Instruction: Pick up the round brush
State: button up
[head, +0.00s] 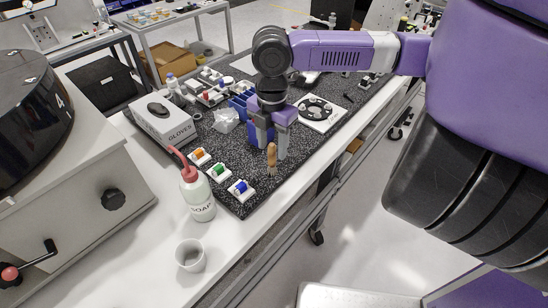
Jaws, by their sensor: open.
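A small brush with a tan wooden handle (272,157), which looks like the round brush, is on the dark speckled mat (240,165) near its front right edge. It runs up and down in the picture; I cannot tell whether it stands or lies. My gripper (272,149) points down, with its two grey fingers apart. The handle's top shows between the fingertips in the head view. I cannot tell the depth between them, and no contact is visible.
Small holders with orange, green and blue (241,188) parts line the mat's left edge. A soap bottle (197,190) and a cup (190,255) stand on the white bench. A glove box (163,122), a blue bin (240,103) and a round black disc (314,109) lie farther back.

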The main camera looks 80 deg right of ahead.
aim_at(272, 160)
jog(key=shift+w+d+f+p, duration=0.1)
jog(key=shift+f+p, duration=0.25)
jog(key=shift+f, duration=1.2)
jog(key=shift+d+f+p, duration=0.1)
jog(key=shift+f+p, duration=0.2)
jog(key=shift+f, duration=1.2)
grip_shut()
